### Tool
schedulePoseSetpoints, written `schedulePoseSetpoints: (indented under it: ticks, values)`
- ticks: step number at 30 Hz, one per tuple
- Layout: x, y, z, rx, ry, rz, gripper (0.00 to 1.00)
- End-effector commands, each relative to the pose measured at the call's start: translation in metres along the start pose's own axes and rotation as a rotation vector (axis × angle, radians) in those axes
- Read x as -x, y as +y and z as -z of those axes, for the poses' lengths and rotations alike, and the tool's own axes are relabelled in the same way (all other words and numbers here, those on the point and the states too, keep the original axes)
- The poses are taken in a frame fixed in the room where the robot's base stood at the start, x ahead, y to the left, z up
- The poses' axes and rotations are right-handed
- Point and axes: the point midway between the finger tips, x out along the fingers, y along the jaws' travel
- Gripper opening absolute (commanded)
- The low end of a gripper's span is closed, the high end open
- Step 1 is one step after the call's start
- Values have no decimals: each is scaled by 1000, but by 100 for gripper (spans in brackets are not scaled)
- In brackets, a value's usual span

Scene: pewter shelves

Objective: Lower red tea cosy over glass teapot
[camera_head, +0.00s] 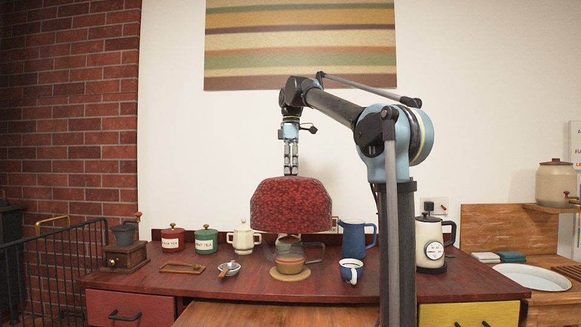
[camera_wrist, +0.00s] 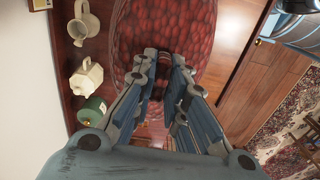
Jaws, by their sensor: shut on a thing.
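The red, mottled tea cosy (camera_head: 291,205) hangs upright in the air in the head view, its opening facing down. My gripper (camera_head: 291,172) is above it, shut on its top. In the wrist view the fingers (camera_wrist: 162,80) close at the near part of the cosy (camera_wrist: 150,25); the exact grip point is partly hidden. The glass teapot (camera_head: 290,264), with brown tea low inside, stands on a round tan mat (camera_head: 290,277) below the cosy. Its upper part sits close under the cosy's rim, and I cannot tell whether they touch. The wrist view does not show the teapot.
A white-and-blue mug (camera_head: 351,271) is right of the mat, and a small bowl (camera_head: 229,269) is left.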

Motion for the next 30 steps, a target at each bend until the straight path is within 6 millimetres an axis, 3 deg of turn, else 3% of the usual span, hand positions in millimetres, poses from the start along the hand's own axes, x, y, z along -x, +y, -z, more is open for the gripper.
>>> schedulePoseSetpoints:
  ticks: [30]
  values:
    - [-57,1,0,0,0,0,0]
